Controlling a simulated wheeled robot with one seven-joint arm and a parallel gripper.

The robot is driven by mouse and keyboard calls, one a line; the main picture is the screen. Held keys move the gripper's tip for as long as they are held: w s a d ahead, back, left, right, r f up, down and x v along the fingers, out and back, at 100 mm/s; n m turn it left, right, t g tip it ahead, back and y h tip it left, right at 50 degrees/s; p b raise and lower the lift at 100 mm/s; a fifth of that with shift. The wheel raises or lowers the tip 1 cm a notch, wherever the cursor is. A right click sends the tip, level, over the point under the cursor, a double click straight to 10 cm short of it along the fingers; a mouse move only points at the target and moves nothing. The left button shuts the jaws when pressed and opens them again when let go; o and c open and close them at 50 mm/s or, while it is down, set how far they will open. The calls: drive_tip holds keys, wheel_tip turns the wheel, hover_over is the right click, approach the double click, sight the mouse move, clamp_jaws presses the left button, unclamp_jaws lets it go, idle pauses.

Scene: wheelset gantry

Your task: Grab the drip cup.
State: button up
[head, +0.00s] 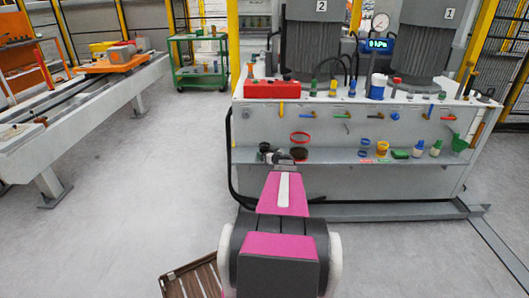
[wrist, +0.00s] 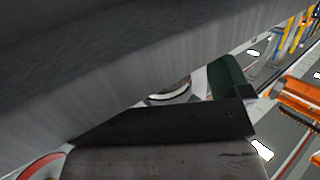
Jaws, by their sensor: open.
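My gripper (head: 274,154) is open, in front of the lower shelf of the grey bench, at the shelf's left end. A dark round cup-like thing (head: 299,154) sits on the shelf just right of the gripper; it may be the drip cup, but it is too small to be sure. A gap between it and the gripper cannot be judged. In the wrist view, a large grey surface and a dark bar (wrist: 165,122) fill most of the picture, and no cup can be made out clearly.
The grey bench shelf (head: 335,156) also holds blue and yellow rings (head: 382,146), a green block (head: 400,154), small bottles and a green funnel (head: 460,144). A red ring (head: 300,137) is above the dark round thing. A slatted wooden crate (head: 195,280) is on the floor.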

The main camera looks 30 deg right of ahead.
drive_tip(key=w, duration=0.3)
drive_tip(key=shift+f, duration=0.35)
drive_tip(key=shift+s, duration=0.1)
drive_tip(key=c, duration=1.1)
